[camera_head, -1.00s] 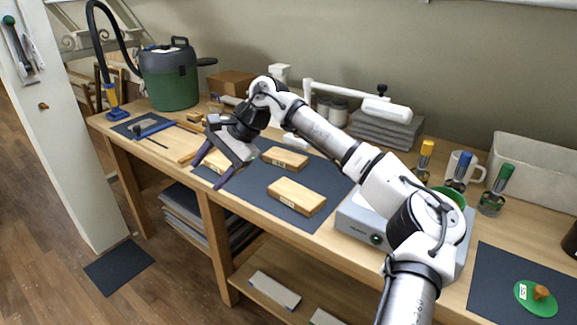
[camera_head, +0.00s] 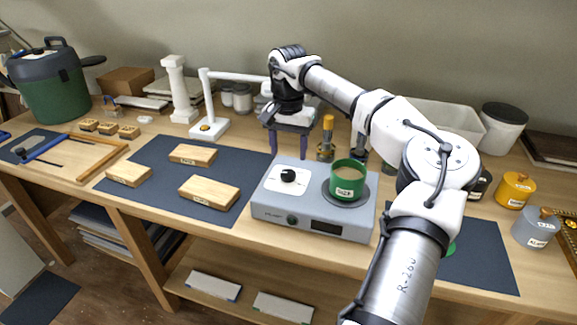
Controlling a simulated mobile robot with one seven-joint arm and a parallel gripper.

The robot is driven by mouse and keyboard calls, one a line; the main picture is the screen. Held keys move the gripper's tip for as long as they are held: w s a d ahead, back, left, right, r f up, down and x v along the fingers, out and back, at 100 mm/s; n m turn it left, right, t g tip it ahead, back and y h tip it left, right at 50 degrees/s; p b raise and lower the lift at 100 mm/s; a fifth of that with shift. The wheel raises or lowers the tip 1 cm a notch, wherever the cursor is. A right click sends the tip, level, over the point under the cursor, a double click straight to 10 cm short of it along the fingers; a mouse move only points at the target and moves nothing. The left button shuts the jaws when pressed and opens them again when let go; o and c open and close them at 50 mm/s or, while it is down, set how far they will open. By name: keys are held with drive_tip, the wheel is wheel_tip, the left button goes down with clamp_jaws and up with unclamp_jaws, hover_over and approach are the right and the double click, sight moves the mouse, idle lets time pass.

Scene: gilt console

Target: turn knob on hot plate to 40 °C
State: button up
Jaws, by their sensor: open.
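The hot plate (camera_head: 275,212) is a grey box standing on the bench in the middle of the head view. A black knob (camera_head: 288,176) sits on a white panel on its top left. Scale marks are too small to read. A green cup (camera_head: 348,181) stands on the round plate at top right. My gripper (camera_head: 289,154) is open and empty, fingers pointing down, near the back edge of the hot plate, behind the black knob and apart from it.
Wooden blocks (camera_head: 209,192) lie on a dark mat (camera_head: 150,203) to the left. A white lamp-like stand (camera_head: 209,128) and a yellow-handled tool (camera_head: 327,140) stand behind. Yellow (camera_head: 515,190) and grey (camera_head: 536,228) pots are at right.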

sight(288, 172)
wheel_tip(288, 172, down, 6)
drive_tip(key=shift+f+p, duration=0.25)
drive_tip(key=shift+p, duration=0.25)
drive_tip(key=c, duration=1)
